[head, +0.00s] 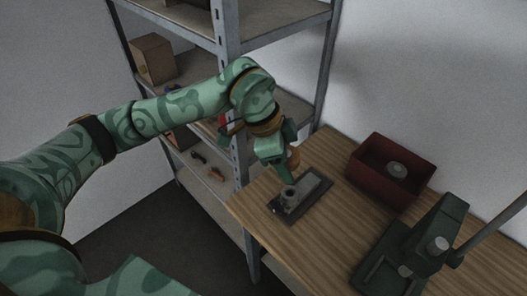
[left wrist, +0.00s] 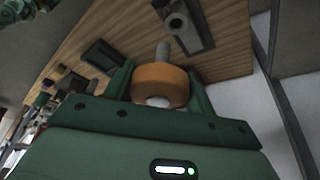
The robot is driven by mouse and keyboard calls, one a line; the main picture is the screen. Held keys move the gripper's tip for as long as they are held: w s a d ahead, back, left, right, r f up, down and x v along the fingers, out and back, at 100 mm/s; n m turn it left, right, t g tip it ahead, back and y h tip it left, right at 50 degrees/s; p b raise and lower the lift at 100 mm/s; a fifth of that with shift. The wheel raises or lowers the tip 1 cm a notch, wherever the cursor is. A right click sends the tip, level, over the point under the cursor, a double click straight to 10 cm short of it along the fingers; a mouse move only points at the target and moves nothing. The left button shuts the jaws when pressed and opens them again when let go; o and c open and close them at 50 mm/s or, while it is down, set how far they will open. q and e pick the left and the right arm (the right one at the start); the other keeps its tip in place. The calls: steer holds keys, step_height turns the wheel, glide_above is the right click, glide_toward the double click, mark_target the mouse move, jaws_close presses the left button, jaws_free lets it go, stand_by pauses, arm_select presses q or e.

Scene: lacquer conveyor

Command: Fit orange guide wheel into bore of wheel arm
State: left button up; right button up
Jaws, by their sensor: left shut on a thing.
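The orange guide wheel (left wrist: 160,84) is between the fingers of my left gripper (left wrist: 158,90) in the left wrist view, with a grey stub shaft (left wrist: 162,52) pointing away from the gripper. In the head view, my left gripper (head: 283,158) is above the far left part of the bench, and only an edge of the orange wheel (head: 295,159) shows. The wheel arm (head: 311,187) lies on a dark plate just below the gripper. Its round boss with the bore (head: 289,191) faces up; it also shows in the left wrist view (left wrist: 177,21). The shaft appears apart from the bore. My right gripper is not in view.
A dark red bin (head: 384,172) with a grey round part (head: 396,170) stands behind and right of the wheel arm. A green press with a lever (head: 425,240) stands at the right. A metal shelf (head: 238,130) rises close beside my left arm. Bare wood lies between plate and press.

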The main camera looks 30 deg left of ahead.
arm_select(q)
steer(key=shift+w+d+m+g+p, duration=0.3)
steer(key=shift+w+d+m+p, duration=0.3)
steer(key=shift+m, duration=0.1)
steer(key=f+m, duration=0.1)
steer(key=w+f+m+g, duration=0.1)
steer(key=w+f+m, duration=0.1)
steer(key=m, duration=0.1)
steer(key=shift+f, duration=0.4)
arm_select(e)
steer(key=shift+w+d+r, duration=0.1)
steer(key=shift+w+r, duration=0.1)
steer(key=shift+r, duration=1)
arm_select(q)
steer(key=shift+s, duration=0.1)
steer(key=shift+h, duration=0.3)
step_height(320, 180, down, 5)
steer(key=shift+r+b, duration=0.1)
steer(key=shift+b, duration=0.75)
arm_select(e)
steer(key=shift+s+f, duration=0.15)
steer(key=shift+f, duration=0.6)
